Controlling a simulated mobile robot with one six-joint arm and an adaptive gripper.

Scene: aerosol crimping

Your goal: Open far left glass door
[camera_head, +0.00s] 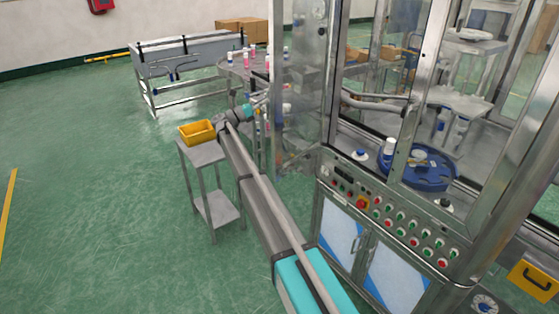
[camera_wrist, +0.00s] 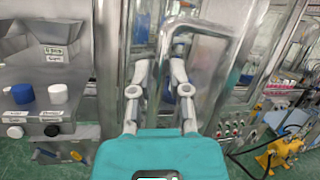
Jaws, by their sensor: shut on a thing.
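The far left glass door (camera_head: 300,95) of the machine is a clear pane in a metal frame. In the head view it stands swung outward, at an angle to the machine's front. My gripper (camera_head: 262,108) is at the door's outer left edge, small and partly mixed with the background there. In the wrist view a bent metal tube handle (camera_wrist: 218,70) crosses in front of the door. My gripper (camera_wrist: 165,55) is shut on this handle, with its fingers on the tube's left part. The exact contact is blurred.
A grey stand with a yellow bin (camera_head: 197,131) is close left of my arm. A round table (camera_head: 232,70) with bottles is behind the gripper. The machine's button panel (camera_head: 385,215) is at right. Open green floor (camera_head: 80,200) lies at left.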

